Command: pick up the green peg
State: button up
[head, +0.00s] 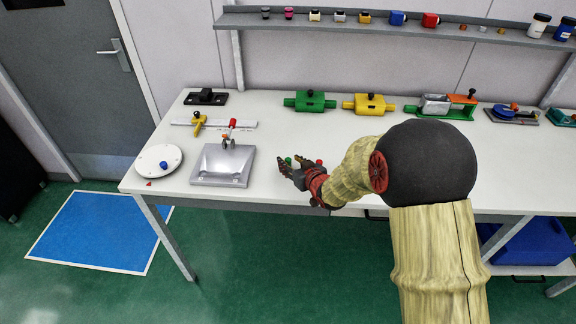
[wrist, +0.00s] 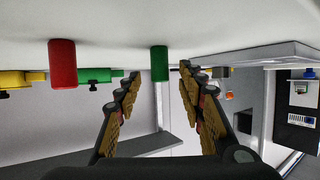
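The green peg (wrist: 159,63) is a short upright cylinder, seen upside down in the wrist view with the table at the top. It lies in line with the gap between my fingertips, with clear space on both sides. In the head view the green peg (head: 288,160) is a small spot by my fingers. My gripper (wrist: 159,74) is open and empty; in the head view my gripper (head: 289,168) is low at the table's front edge. I cannot tell whether the peg is between the tips or just beyond them. A red peg (wrist: 63,64) stands beside it, also in the head view (head: 319,162).
A grey metal plate fixture (head: 222,165) stands left of my gripper, and a round white disc (head: 158,161) lies farther left. Green (head: 310,102) and yellow (head: 369,104) blocks stand at the table's back. The table between these blocks and my gripper is mostly clear.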

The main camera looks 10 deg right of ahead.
jog(key=shift+c, duration=0.6)
grip_shut()
